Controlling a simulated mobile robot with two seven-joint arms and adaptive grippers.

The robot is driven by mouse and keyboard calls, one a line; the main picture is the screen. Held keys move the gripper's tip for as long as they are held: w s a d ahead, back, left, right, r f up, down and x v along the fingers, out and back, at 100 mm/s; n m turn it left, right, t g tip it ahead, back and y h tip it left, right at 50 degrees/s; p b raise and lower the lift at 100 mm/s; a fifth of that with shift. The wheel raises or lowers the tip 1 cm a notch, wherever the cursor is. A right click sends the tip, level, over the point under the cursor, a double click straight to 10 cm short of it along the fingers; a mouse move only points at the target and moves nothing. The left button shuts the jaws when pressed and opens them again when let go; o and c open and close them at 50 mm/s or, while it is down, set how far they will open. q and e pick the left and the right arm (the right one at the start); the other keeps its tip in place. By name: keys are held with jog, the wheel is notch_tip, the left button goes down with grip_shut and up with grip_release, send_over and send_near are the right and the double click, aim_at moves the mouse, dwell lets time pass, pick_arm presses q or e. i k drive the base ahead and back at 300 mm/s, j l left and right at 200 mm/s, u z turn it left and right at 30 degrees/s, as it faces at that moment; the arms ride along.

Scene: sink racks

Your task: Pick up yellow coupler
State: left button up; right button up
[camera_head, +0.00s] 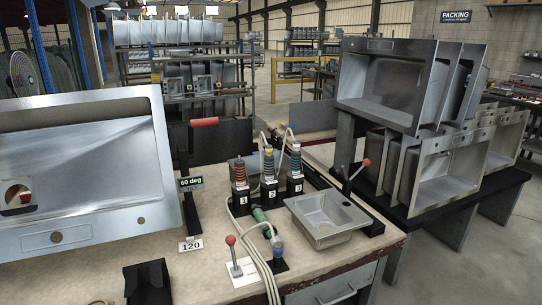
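Three upright banded couplers stand in black holders numbered 1, 2 and 3 near the middle of the workbench. The yellow coupler (268,163) appears to be the middle one, in holder 2 (269,191), with yellowish and blue parts. Neither of my grippers shows in this view.
A large steel sink (95,175) stands tilted at left. A small steel basin (328,217) lies right of the holders. A green-handled tool (264,221), a red-knobbed lever (231,241) and hoses occupy the front. A dark block (148,283) sits front left. Stacked sinks (400,85) stand at right.

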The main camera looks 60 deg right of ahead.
aim_at(269, 150)
jog(key=z, duration=1.75)
jog(key=i+l, duration=0.5)
jog(key=i+l+u, duration=0.2)
jog(key=u, duration=0.15)
jog(key=i+l+u, duration=0.15)
jog(key=u, duration=0.2)
jog(key=l+u, duration=0.35)
jog(key=i+l, duration=0.05)
